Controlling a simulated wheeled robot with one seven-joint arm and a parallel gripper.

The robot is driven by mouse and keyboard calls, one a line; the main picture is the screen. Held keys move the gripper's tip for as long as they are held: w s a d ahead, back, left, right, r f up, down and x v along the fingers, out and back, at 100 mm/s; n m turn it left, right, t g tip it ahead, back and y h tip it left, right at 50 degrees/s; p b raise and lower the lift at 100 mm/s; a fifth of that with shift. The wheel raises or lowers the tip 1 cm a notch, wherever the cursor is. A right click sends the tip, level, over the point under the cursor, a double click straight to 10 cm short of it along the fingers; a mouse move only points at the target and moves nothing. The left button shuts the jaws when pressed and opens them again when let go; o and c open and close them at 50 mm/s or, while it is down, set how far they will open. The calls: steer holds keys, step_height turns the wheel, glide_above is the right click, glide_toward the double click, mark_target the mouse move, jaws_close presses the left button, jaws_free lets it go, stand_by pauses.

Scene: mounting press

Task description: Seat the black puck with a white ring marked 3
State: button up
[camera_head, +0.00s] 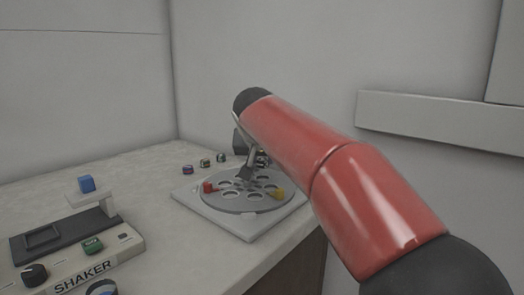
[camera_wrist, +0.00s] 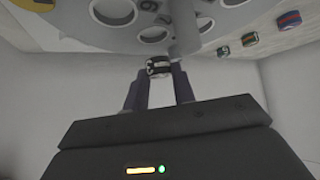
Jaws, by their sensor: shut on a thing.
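My gripper (camera_wrist: 159,72) is shut on a small black puck (camera_wrist: 158,66) with white markings. The puck sits between the two fingertips in the wrist view; its number is too small to read for certain. A grey round plate (camera_wrist: 205,38) with numbered round holes shows beyond the puck. In the head view the plate (camera_head: 233,207) lies on a white square base (camera_head: 245,231), with my gripper (camera_head: 246,172) over its back part. A thin post rises from the plate's middle. My red arm hides part of the plate's right side, and the held puck is hard to make out there.
Several small banded pucks stand on the counter behind the plate, one dark (camera_head: 187,169), one green and orange (camera_head: 205,162). A red block (camera_head: 208,187) and a yellow block (camera_head: 278,193) sit at the plate. A shaker (camera_head: 80,255) with a blue cube (camera_head: 87,184) above stands front left.

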mark_target(262, 179)
steer(key=shift+f+b, duration=1.25)
steer(key=shift+f, duration=0.95)
steer(key=o, duration=1)
steer(key=shift+o, duration=0.2)
steer(key=shift+f, duration=0.1)
steer(key=shift+a, duration=0.1)
steer(key=shift+s, duration=0.1)
steer(key=v, duration=0.7)
steer(key=shift+r, duration=0.4)
steer(key=shift+s+r, duration=0.3)
steer(key=shift+r, duration=0.1)
